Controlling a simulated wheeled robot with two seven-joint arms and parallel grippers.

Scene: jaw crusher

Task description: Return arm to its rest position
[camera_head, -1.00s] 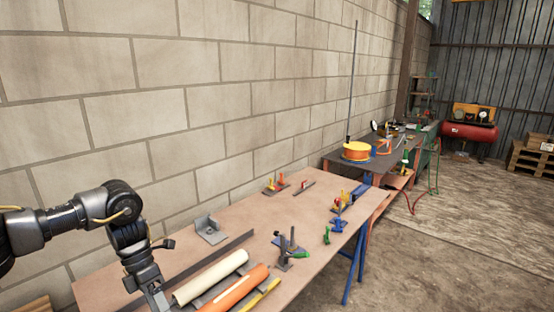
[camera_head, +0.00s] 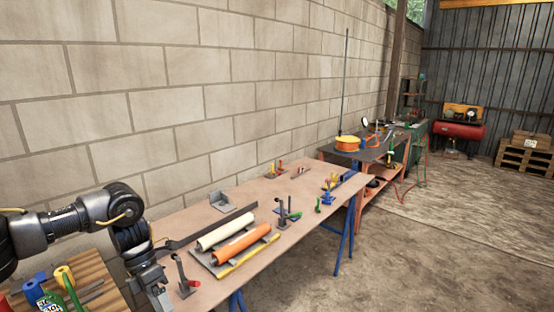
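My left arm comes in from the left in the head view, and its gripper (camera_head: 158,297) hangs down at the lower edge of the picture. The fingertips are cut off or too small to tell whether they are open. It is by the near left end of the wooden workbench (camera_head: 205,276), close to a small dark clamp with a red tip (camera_head: 186,283). I cannot tell whether they touch. My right gripper is out of view.
A cream roller (camera_head: 226,235) and an orange roller (camera_head: 243,243) lie on the bench. Several toggle clamps stand beyond them. A slatted surface with coloured bottles (camera_head: 62,288) is at lower left. Open floor (camera_head: 430,250) lies to the right.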

